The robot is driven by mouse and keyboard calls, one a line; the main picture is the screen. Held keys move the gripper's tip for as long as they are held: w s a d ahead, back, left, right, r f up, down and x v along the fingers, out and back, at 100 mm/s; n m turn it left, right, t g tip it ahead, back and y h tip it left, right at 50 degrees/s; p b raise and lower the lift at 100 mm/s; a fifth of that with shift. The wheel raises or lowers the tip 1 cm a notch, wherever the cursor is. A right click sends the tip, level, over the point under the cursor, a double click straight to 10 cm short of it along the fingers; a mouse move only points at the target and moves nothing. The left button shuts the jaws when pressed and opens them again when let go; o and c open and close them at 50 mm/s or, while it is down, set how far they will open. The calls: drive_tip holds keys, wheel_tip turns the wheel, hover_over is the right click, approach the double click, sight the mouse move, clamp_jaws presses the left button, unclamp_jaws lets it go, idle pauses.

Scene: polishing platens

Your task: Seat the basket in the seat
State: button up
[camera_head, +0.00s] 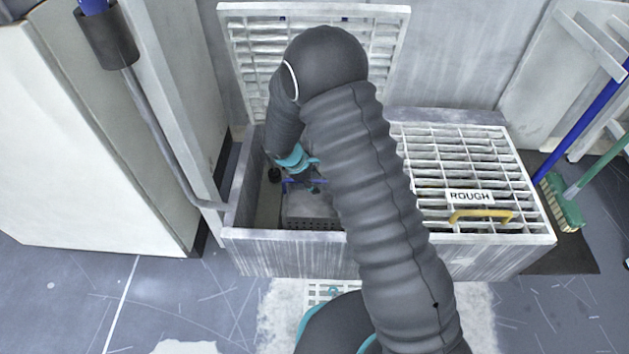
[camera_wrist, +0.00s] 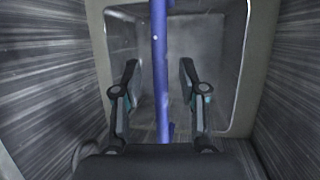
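The basket (camera_head: 313,209) is a grey box with a perforated front wall, down inside the open left bay of the trough. Its blue handle (camera_head: 291,182) is partly hidden by my gripper (camera_head: 303,180), which points down at it. In the wrist view the blue handle (camera_wrist: 160,70) runs upright between the two fingers of my gripper (camera_wrist: 160,82). The fingers stand apart, with a visible gap on each side of the handle. A pale rounded rim shows behind them; I cannot tell whether it belongs to the basket. The seat cannot be made out.
The trough wall (camera_head: 290,252) surrounds the bay. A white grate lid (camera_head: 245,60) stands raised behind it. A closed grate (camera_head: 455,150) marked ROUGH (camera_head: 470,197), with a yellow handle (camera_head: 481,215), covers the right bay. A grey pipe (camera_head: 160,130) runs along the left; brooms (camera_head: 565,203) stand right.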

drive_tip(key=v, duration=1.2)
idle(0.5)
drive_tip(key=s+d+r+m+g, duration=0.1)
drive_tip(key=s+d+m+g, duration=0.1)
drive_tip(key=s+m, duration=0.4)
drive_tip(key=s+d+r+m+t+y+p, duration=0.1)
drive_tip(key=s+d+r+m+t+p, duration=0.1)
drive_tip(key=s+d+r, duration=0.4)
drive_tip(key=s+d+r+m+t+y+p, duration=0.1)
drive_tip(key=s+d+r+m, duration=0.4)
drive_tip(key=r, duration=1)
drive_tip(key=s+d+r+m+t+y+p, duration=0.2)
drive_tip(key=s+d+r+m+p, duration=0.2)
drive_tip(key=s+d+r, duration=0.3)
wheel_tip(320, 180, up, 4)
drive_tip(key=shift+s+d+r+t+p, duration=0.25)
drive_tip(key=shift+s+p, duration=0.2)
drive_tip(key=shift+s, duration=0.65)
